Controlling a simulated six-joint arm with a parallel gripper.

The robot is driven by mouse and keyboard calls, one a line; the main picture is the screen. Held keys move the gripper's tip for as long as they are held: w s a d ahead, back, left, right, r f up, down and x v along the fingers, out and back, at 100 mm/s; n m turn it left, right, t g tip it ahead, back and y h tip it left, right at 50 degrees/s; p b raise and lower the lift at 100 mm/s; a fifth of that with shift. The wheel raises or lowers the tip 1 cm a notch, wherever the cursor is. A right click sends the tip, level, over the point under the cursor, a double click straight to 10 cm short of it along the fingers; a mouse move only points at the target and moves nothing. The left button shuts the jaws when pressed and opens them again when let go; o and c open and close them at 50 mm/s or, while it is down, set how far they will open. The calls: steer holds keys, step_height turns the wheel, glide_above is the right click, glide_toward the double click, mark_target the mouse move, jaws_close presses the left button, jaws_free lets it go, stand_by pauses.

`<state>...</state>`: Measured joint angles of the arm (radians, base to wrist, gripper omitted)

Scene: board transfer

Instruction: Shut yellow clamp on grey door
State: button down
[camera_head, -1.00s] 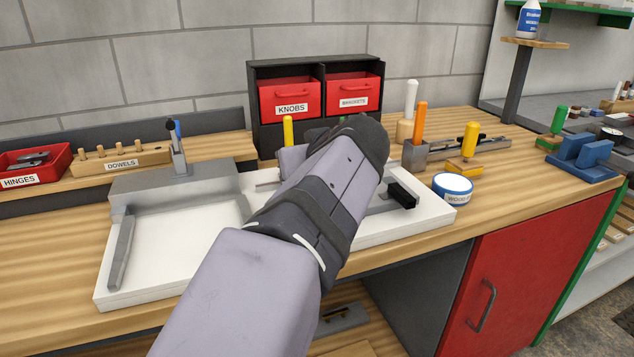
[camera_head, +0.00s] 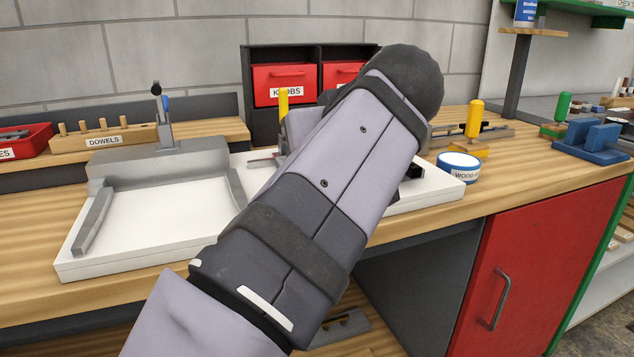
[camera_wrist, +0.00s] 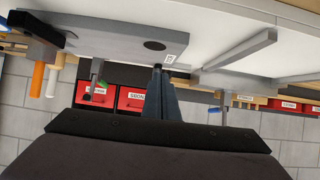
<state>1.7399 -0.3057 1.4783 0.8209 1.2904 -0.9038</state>
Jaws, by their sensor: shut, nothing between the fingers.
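A yellow upright handle (camera_head: 283,103) stands behind the white board (camera_head: 75,268), just left of my arm, its foot hidden. Another yellow clamp handle (camera_head: 474,118) stands upright on a yellow base at the right. I cannot tell which belongs to the grey door. A grey plate (camera_wrist: 118,32) with a dark round spot and a small label shows in the wrist view; I cannot tell if it is the door. My gripper (camera_wrist: 157,70) is shut and empty, its tips near the plate's labelled edge. My arm hides it in the head view.
A grey fixture (camera_head: 160,160) with an upright lever sits on the board's left part. The red drawers (camera_head: 285,85) stand behind. An orange handle (camera_wrist: 37,78) shows in the wrist view.

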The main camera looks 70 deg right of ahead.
steer(key=shift+s+a+f+b, duration=0.25)
steer(key=shift+s+a+b, duration=0.25)
steer(key=shift+b, duration=0.1)
steer(key=shift+s+a+f+b, duration=0.25)
steer(key=shift+s+a+b, duration=0.2)
steer(key=shift+b, duration=0.1)
steer(key=shift+w+r, duration=0.1)
steer(key=shift+w, duration=0.05)
